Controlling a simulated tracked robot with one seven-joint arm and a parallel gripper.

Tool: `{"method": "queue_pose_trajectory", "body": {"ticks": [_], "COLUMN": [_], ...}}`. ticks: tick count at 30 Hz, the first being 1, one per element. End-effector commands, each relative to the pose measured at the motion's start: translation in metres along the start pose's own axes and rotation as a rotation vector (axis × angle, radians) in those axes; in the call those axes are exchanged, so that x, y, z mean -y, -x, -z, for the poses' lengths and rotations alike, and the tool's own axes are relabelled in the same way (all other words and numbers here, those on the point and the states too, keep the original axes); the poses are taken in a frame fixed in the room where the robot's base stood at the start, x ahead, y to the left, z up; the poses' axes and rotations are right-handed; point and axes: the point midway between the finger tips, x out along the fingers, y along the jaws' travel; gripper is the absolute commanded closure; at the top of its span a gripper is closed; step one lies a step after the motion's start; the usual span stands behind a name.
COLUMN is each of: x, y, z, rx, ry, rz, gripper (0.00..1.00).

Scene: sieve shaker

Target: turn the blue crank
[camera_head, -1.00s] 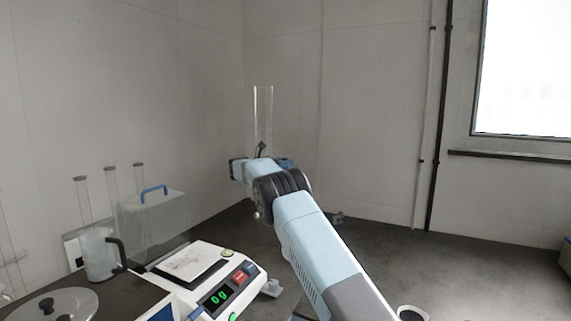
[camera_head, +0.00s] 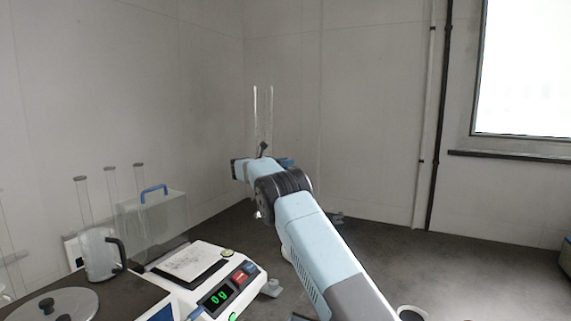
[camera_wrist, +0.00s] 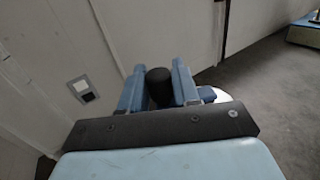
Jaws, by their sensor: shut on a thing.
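In the wrist view, my gripper (camera_wrist: 158,68) has its two blue fingers closed on the sides of an upright black knob (camera_wrist: 158,88). A dark blue piece (camera_wrist: 207,94) shows just right of the right finger, above a white rounded surface (camera_wrist: 222,97); it looks like part of the blue crank, but most of it is hidden by my fingers and wrist. In the head view, my arm reaches away toward the back corner and hides the fingertips and the knob.
A clear tube (camera_head: 263,115) stands behind my wrist. At the left are a balance with a green display (camera_head: 216,298), a jug (camera_head: 100,255), a clear box with a blue handle (camera_head: 153,190) and a round lid (camera_head: 55,304).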

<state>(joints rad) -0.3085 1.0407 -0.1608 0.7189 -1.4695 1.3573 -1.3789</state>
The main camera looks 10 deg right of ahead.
Motion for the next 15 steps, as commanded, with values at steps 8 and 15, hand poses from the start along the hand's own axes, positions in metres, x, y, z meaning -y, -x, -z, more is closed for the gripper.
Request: {"method": "queue_pose_trajectory", "body": {"ticks": [8,15], "x": [-0.0015,-0.0015], "y": [-0.0037,-0.004], "z": [-0.0018,-0.002], "rx": [0.005,0.004], "ry": [-0.004,-0.003], "rz": [0.05,0.088], "gripper": [0.99,0.99]}}
